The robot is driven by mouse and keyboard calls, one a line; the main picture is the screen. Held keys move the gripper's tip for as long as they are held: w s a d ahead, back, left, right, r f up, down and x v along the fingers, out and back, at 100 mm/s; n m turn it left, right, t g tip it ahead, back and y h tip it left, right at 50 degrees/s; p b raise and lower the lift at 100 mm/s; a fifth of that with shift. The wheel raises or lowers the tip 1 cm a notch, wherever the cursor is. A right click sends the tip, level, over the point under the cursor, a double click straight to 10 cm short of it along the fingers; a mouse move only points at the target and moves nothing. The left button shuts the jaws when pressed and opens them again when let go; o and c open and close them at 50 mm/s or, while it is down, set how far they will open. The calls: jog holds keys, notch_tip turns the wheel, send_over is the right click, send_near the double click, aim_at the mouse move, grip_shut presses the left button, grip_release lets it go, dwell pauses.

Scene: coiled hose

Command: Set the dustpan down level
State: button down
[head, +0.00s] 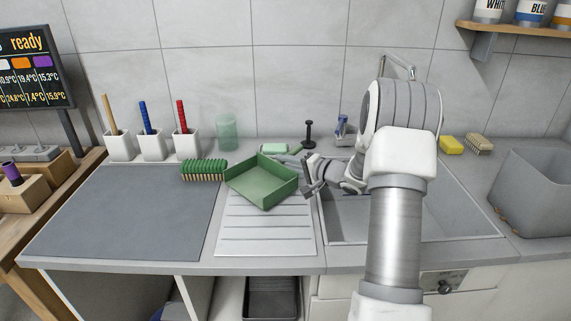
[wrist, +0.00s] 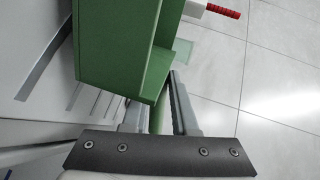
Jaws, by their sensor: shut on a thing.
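The green dustpan (head: 262,186) is over the ribbed draining board (head: 266,238), open side up and turned cornerwise in the head view. It looks somewhat tilted, and I cannot tell whether its underside touches the board. My gripper (head: 306,176) is at the dustpan's right side. In the wrist view the dustpan (wrist: 122,50) fills the upper middle, and its green handle (wrist: 158,118) lies between the two fingers of my gripper (wrist: 157,106), which are shut on it. The handle is mostly hidden in the head view.
The sink (head: 460,215) lies right of the board, partly behind my arm. A dark grey mat (head: 125,215) to the left is mostly clear. A green brush (head: 204,168) lies just left of the dustpan. A greenish tumbler (head: 227,132) and a black plunger-like item (head: 309,134) stand behind.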

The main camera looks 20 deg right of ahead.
jog(key=shift+f, duration=0.55)
jog(key=c, duration=0.6)
grip_release()
